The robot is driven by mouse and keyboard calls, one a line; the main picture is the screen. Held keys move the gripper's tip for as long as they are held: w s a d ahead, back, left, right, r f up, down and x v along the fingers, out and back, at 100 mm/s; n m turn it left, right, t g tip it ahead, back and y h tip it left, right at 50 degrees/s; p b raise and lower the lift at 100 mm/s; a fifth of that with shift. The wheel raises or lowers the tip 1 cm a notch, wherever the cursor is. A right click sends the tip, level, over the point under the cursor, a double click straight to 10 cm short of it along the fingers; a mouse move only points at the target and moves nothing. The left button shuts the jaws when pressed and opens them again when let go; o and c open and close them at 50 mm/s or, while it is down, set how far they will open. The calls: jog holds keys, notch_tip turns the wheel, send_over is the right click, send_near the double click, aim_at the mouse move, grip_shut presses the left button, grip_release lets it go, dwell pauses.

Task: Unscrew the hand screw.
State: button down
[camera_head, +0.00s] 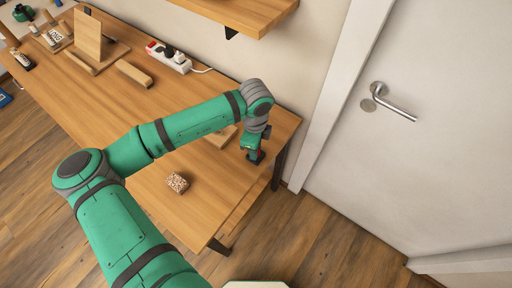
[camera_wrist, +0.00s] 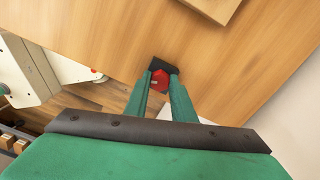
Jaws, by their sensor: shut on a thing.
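The hand screw is a small red knob (camera_wrist: 160,79) with a black part (camera_wrist: 161,66) next to it, at the table's edge in the wrist view. My gripper (camera_wrist: 161,84) has its two green fingers on either side of the red knob and is shut on it. In the head view my gripper (camera_head: 254,155) points down at the right end of the wooden table (camera_head: 215,192). The threads of the screw are hidden.
A speckled block (camera_head: 177,182) lies on the table left of my gripper. A flat wooden piece (camera_head: 222,137) lies partly behind my arm. A power strip (camera_head: 168,57) and a wooden block (camera_head: 134,73) are farther back. A white door (camera_head: 430,130) stands to the right, a shelf (camera_head: 245,12) above.

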jog(key=shift+n, duration=0.7)
jog(key=shift+a, duration=0.1)
jog(key=n, duration=0.5)
jog(key=shift+s, duration=0.1)
jog(key=n, duration=0.2)
jog(key=shift+n, duration=1.5)
